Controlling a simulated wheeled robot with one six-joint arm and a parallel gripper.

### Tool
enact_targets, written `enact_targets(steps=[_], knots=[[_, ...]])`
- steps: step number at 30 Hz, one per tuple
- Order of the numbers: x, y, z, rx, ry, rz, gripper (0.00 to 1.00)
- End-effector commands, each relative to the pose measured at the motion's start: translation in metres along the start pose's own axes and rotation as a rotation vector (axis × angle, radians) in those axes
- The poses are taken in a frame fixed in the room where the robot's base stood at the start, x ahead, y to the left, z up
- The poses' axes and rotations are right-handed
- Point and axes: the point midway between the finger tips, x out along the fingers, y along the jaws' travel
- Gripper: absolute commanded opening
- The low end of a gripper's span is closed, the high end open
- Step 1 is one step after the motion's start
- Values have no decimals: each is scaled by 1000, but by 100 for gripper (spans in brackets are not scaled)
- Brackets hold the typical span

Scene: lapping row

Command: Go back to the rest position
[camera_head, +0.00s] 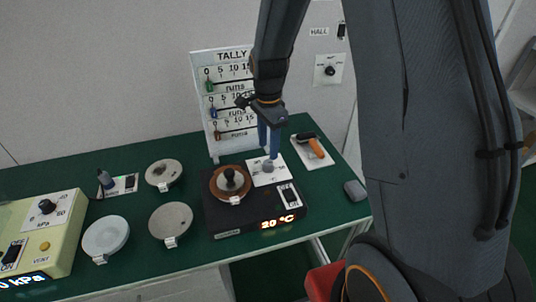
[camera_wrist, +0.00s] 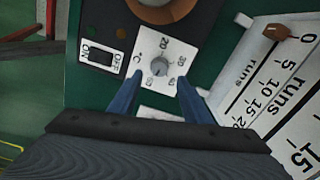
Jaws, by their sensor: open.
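My gripper (camera_head: 269,145) points down over the black heater box (camera_head: 225,218) on the green table. In the wrist view my gripper (camera_wrist: 158,88) has its two blue fingers apart, one on each side of the grey temperature knob (camera_wrist: 159,67). The knob sits on a white dial plate marked in °C; it also shows in the head view (camera_head: 268,166). Nothing is held between the fingers. I cannot tell whether they touch the knob. The box's display (camera_head: 281,221) reads 20 °C.
A tally board (camera_head: 222,90) with sliders stands behind the box. An orange-handled tool (camera_head: 316,147) lies on a white plate to the right, with a grey block (camera_head: 355,190) nearer the edge. Several round discs and a kPa unit (camera_head: 45,235) stand left.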

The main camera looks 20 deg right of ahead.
Motion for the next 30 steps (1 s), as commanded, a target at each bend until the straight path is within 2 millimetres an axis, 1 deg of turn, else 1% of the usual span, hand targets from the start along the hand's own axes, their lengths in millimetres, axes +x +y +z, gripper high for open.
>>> enact_targets(steps=[3,6,18,21,23,26,29,30], knots=[[-10,0,0,0,0,-1,44],[-14,0,0,0,0,-1,44],[-15,0,0,0,0,-1,44],[-17,3,1,-21,1,-3,44],[-20,8,2,-65,2,-6,44],[-30,26,6,-207,6,-19,44],[-42,52,12,-417,16,-35,44],[-46,64,15,-509,21,-42,44]])
